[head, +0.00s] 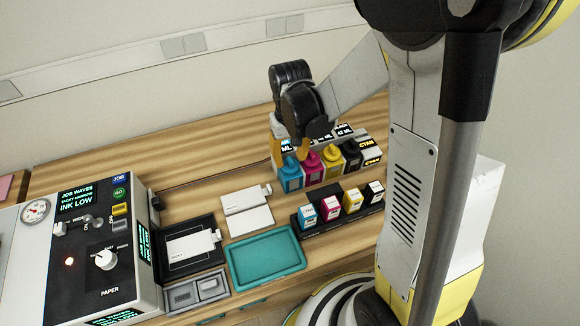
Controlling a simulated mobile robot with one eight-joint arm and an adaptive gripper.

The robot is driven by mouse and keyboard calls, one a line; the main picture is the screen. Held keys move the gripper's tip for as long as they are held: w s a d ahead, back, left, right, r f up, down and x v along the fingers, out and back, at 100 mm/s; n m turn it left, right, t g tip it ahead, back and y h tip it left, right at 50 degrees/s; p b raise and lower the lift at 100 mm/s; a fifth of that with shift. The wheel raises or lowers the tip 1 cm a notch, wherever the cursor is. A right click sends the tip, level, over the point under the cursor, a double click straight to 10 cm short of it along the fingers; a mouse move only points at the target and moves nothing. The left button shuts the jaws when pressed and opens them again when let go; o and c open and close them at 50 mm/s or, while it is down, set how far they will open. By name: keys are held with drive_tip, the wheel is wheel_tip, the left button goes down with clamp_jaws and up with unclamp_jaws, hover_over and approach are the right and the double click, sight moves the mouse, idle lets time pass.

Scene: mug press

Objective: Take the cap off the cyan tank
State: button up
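The cyan tank (291,180) stands at the left end of a row of ink tanks at the back of the wooden table. Its rounded blue cap (290,161) shows on its top. My gripper (299,148) points down just above the cyan tank, close to its cap. My dark wrist hides much of this spot, and the fingertips are too small and covered to tell whether they are open, shut or touching the cap.
Magenta (312,167), yellow (332,158) and black (351,152) tanks stand close on the right. In front, a black rack (309,228) holds several ink bottles. A teal tray (265,257) and a control machine (95,250) lie to the left.

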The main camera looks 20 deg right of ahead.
drive_tip(key=shift+f, duration=0.65)
drive_tip(key=shift+r, duration=0.1)
clamp_jaws()
